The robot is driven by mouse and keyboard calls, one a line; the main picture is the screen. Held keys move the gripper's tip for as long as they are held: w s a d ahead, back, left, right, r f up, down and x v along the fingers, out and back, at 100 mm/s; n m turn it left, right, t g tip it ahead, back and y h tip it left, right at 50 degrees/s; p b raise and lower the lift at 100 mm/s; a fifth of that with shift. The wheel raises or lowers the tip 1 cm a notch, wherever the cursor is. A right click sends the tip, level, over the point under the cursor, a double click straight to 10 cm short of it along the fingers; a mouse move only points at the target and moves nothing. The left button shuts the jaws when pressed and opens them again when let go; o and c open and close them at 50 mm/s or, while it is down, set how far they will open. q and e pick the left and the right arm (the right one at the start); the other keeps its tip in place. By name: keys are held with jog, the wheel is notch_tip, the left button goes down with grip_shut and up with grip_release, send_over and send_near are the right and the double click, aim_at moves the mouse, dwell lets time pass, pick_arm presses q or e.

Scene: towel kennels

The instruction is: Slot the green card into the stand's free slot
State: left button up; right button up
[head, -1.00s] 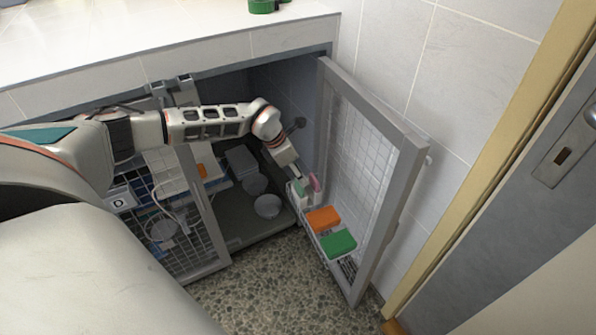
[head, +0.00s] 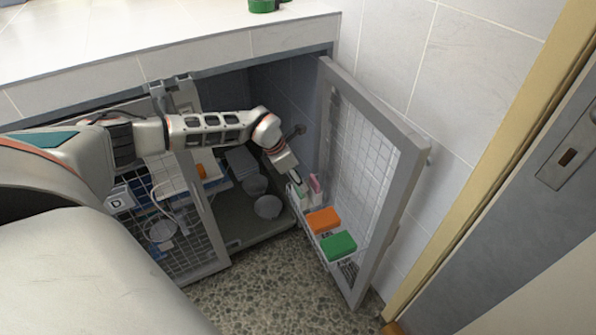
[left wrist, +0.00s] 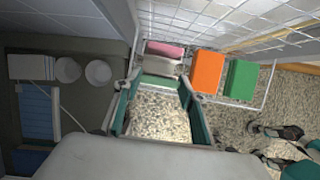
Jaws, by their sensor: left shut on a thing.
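A pink piece (head: 316,184) stands at the rack's far end. My left gripper (head: 297,186) is at that far end, away from the green block. No separate stand is clear.
The open mesh door (head: 402,195) stands close on the right, beside the tiled wall. Bowls (head: 268,207) and a grey box (head: 241,161) are inside the kennel. Another mesh door (head: 205,232) is on the left. The speckled floor in front is clear.

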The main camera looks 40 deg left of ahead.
pick_arm(q)
jog(key=shift+f, duration=0.6)
pick_arm(e)
jog(key=shift+s+f, duration=0.1)
jog(key=shift+f, duration=0.05)
pick_arm(q)
jog(key=o, duration=1.1)
jog(key=shift+c, duration=0.2)
jog(key=v, duration=0.8)
pick_arm(e)
jog(key=shift+s+f, duration=0.2)
jog(key=shift+f, duration=0.15)
jog(key=shift+w+r, duration=0.2)
jog(key=shift+r, duration=0.1)
